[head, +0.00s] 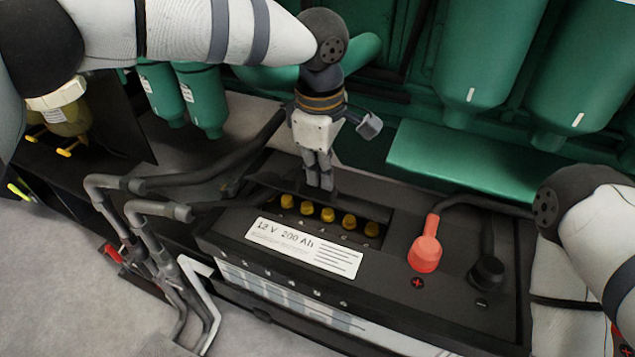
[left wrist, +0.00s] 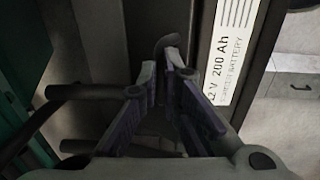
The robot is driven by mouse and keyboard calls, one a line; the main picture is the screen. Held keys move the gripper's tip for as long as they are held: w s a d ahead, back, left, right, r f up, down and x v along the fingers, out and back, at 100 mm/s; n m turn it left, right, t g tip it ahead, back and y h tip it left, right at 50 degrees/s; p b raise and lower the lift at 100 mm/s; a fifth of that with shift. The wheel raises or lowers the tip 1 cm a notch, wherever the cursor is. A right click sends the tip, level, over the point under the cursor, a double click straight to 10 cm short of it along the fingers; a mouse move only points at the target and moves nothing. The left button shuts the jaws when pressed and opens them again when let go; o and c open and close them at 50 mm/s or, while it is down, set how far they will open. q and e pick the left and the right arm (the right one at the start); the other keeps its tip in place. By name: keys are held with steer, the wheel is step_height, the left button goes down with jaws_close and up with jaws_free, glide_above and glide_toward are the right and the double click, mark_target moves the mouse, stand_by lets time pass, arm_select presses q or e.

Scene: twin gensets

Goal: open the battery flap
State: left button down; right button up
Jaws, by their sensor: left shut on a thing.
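The battery (head: 385,288) is a long dark case with a white "12 V 200 Ah" label (head: 305,247). Its flap (head: 278,184) stands raised along the back of a recess, with a row of yellow caps (head: 327,215) uncovered in front of it. My left gripper (head: 321,184) points down behind the caps, its fingers shut on the flap's edge. In the left wrist view the fingers (left wrist: 172,88) close in beside the battery label (left wrist: 228,50); the gripped part is mostly hidden. My right gripper is out of view.
A red terminal cover (head: 425,248) and a black one (head: 487,272) stand at the battery's right. Grey pipes (head: 150,210) and dark hoses (head: 215,172) lie to the left. Green engine parts (head: 470,160) crowd the back. Bare floor (head: 60,265) shows at lower left.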

arm_select(q)
steer(key=shift+w+d+f, duration=0.15)
steer(key=shift+w+f, duration=0.2)
steer(key=shift+f, duration=0.05)
steer(key=shift+w, duration=0.1)
steer(key=c, duration=1.7)
jaws_free()
steer(key=shift+f, duration=0.15)
steer(key=shift+w+d, duration=0.1)
steer(key=shift+w, duration=0.15)
steer(key=shift+r, duration=0.2)
steer(key=shift+r, duration=0.15)
step_height(320, 180, up, 12)
steer(key=s, duration=0.1)
